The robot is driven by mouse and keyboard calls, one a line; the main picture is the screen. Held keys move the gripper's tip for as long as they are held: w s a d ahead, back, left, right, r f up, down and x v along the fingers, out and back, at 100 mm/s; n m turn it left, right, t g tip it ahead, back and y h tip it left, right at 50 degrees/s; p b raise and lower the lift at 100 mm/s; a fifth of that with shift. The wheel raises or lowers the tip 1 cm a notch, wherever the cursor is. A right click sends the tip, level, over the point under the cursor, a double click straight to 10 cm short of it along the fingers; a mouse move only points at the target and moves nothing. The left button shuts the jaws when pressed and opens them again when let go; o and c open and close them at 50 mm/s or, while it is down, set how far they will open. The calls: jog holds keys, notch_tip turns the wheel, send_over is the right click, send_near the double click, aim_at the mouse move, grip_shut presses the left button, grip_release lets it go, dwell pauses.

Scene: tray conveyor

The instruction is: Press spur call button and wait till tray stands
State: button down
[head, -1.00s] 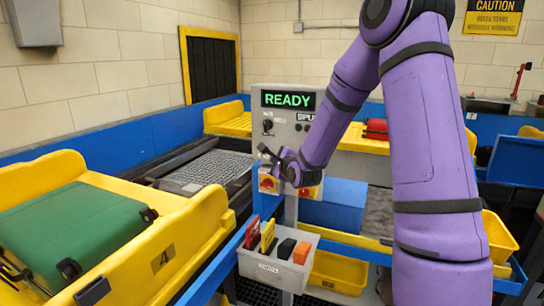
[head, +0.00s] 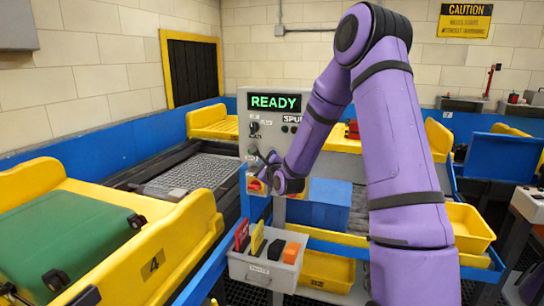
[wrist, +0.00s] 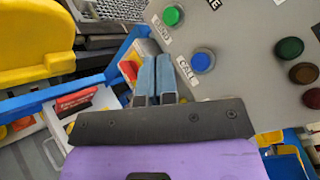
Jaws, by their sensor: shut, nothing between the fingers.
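The grey control panel (head: 246,98) stands in the middle of the head view, its green display (head: 275,102) reading READY. In the wrist view the panel (wrist: 245,75) carries a blue button (wrist: 203,61) labelled CALL and a green button (wrist: 171,16) labelled SEND. My gripper (wrist: 153,78) is shut and empty, its fingertips just left of the blue button in the picture; contact cannot be told. In the head view my gripper (head: 266,160) is in front of the panel's lower part and hides some controls. A yellow tray (head: 190,235) marked 4 holds a green suitcase (head: 75,235) at left.
A grey bin (head: 262,272) with coloured tags stands below the panel. Yellow bins (head: 328,270) and a blue box (head: 325,205) lie to its right. An empty conveyor stretch (head: 190,178) runs left of the panel. Blue rails border the belt.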

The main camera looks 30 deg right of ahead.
jog(key=w+d, duration=0.4)
jog(key=d, duration=0.1)
jog(key=shift+d, duration=0.15)
jog(key=shift+w+d, duration=0.15)
dwell(2.0)
jog(key=shift+w+d, duration=0.15)
jog(key=shift+d, duration=0.05)
jog(key=shift+w+d, duration=0.35)
jog(key=shift+d, duration=0.05)
dwell(1.0)
dwell(0.4)
jog(key=shift+s+a, duration=0.6)
jog(key=shift+a, duration=0.1)
